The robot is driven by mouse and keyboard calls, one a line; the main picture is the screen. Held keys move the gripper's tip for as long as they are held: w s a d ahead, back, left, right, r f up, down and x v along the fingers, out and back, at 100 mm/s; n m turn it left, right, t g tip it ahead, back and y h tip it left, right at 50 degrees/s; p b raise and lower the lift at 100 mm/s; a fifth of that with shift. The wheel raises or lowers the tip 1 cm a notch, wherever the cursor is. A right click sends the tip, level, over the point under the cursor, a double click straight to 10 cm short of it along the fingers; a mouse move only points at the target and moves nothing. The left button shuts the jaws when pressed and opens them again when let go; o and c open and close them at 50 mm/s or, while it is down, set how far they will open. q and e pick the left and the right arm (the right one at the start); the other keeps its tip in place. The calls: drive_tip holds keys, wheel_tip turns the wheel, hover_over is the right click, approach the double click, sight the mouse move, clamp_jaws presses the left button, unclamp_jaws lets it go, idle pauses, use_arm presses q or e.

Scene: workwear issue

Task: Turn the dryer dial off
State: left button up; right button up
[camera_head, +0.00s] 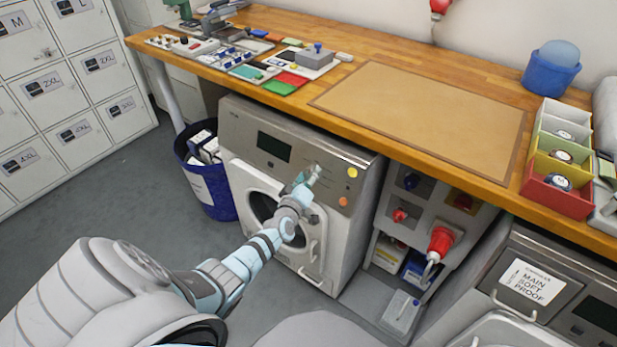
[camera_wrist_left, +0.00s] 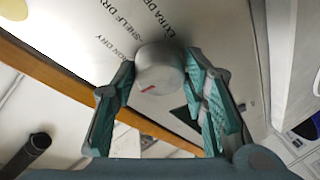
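The dryer (camera_head: 335,220) stands under the wooden counter, its front panel facing me. My left gripper (camera_head: 312,173) is at that panel, right of the dark display, and covers the dial in the head view. In the left wrist view the round grey dial (camera_wrist_left: 158,70) with a red mark sits between the two teal fingertips of my left gripper (camera_wrist_left: 160,72). The fingers flank the dial closely; whether both press on it is unclear. Printed words including "SHELF DRY" and "EXTRA DRY" surround the dial. My right gripper is not in view.
A yellow button (camera_head: 352,173) and an orange button (camera_head: 343,201) are on the panel right of my gripper. A blue bin (camera_head: 208,190) stands left of the dryer. The counter edge (camera_head: 300,117) runs just above the panel. Red plugs (camera_head: 441,241) are to the right.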

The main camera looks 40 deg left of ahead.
use_arm(q)
drive_tip(key=o, duration=0.3)
drive_tip(key=v, duration=1.2)
drive_tip(key=shift+r, duration=0.1)
